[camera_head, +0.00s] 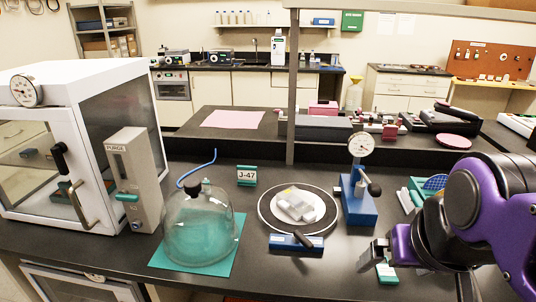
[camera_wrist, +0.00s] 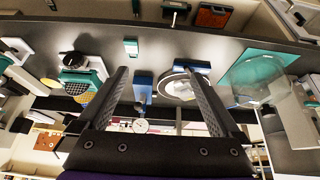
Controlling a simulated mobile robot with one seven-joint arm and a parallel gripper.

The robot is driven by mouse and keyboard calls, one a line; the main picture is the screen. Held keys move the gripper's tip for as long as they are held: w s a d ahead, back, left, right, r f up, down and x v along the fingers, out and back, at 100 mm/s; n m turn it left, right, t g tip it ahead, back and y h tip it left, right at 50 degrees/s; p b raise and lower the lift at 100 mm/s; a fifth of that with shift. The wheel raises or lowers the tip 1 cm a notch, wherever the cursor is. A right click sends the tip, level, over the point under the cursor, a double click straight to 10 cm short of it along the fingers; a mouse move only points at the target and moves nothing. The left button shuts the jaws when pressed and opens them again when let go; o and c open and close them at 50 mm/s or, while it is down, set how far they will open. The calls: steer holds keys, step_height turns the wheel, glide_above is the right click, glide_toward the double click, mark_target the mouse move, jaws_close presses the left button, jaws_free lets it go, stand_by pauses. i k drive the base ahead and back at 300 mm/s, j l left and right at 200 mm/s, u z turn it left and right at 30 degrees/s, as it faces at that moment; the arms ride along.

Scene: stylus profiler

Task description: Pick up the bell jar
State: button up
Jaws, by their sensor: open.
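The bell jar (camera_head: 201,230) is a clear glass dome with a dark knob on top. It stands upright on a teal mat (camera_head: 160,258) at the left front of the dark bench. It also shows in the wrist view (camera_wrist: 258,78), at the right. My gripper (camera_head: 374,256) is at the right of the bench in the head view, well apart from the jar. In the wrist view my gripper (camera_wrist: 157,72) has its two fingers spread with nothing held between them.
A grey purge box (camera_head: 135,180) and a white cabinet (camera_head: 83,75) stand left of the jar. A blue hose (camera_head: 200,167) runs behind it. A round stage (camera_head: 265,212) and a blue dial gauge stand (camera_head: 359,207) lie between jar and gripper.

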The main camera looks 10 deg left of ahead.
mark_target(199, 229)
steer(key=k+j, duration=0.2)
steer(key=j, duration=0.2)
steer(key=k+j, duration=0.45)
steer(key=j, duration=0.3)
